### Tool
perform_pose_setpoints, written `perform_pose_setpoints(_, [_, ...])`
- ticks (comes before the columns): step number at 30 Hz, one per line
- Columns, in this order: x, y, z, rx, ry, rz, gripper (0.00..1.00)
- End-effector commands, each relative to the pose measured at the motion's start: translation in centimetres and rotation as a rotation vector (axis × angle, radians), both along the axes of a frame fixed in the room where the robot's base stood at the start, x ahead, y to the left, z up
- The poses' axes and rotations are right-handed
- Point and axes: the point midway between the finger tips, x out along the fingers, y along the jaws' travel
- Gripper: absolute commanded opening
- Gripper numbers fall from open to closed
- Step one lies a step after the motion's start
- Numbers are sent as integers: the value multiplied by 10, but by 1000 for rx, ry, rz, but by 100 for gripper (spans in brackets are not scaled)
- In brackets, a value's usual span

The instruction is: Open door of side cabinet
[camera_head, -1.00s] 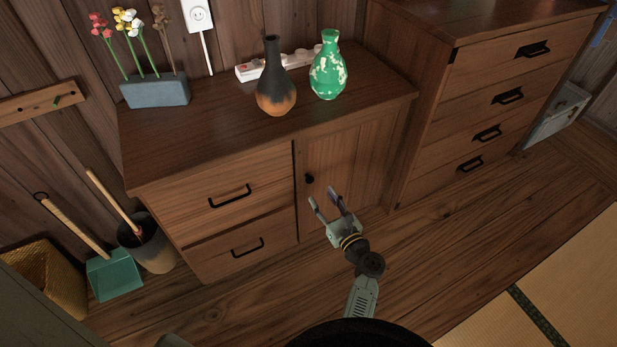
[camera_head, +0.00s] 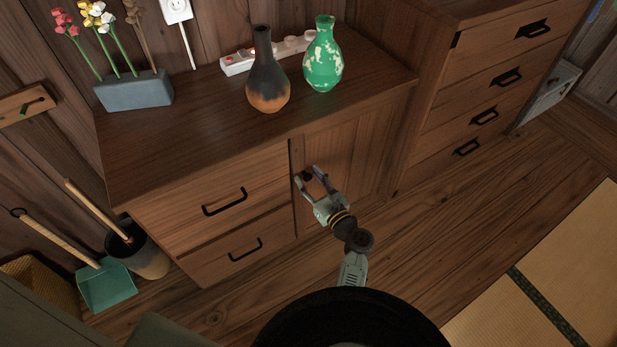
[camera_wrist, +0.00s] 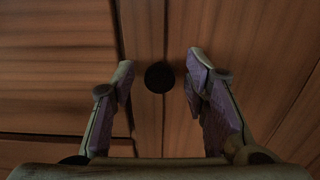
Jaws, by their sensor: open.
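The side cabinet (camera_head: 250,140) is dark wood, with two drawers on the left and a door (camera_head: 352,165) on the right. The door is shut. Its small round black knob (camera_head: 306,176) sits near the door's left edge. In the wrist view the knob (camera_wrist: 159,77) lies between the fingers, slightly left of centre and around the level of the fingertips. My gripper (camera_head: 310,174) is open in front of the door, its fingers on either side of the knob. In the wrist view my gripper (camera_wrist: 160,72) shows gaps on both sides of the knob.
A dark vase (camera_head: 267,75), a green vase (camera_head: 323,55), a power strip (camera_head: 240,63) and a flower planter (camera_head: 135,91) stand on the cabinet top. A taller drawer chest (camera_head: 480,90) adjoins on the right. A dustpan (camera_head: 106,288) and bucket (camera_head: 140,250) stand left. Floor (camera_head: 440,240) at right is clear.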

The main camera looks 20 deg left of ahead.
Motion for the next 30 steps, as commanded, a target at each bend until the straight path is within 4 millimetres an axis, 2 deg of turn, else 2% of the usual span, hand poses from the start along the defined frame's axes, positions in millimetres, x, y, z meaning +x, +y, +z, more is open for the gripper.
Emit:
perform_pose_setpoints(2, [0, 0, 0, 0, 0, 0, 42])
perform_pose_setpoints(21, [0, 0, 0, 0, 0, 0, 0])
perform_pose_setpoints(30, [0, 0, 0, 0, 0, 0, 0])
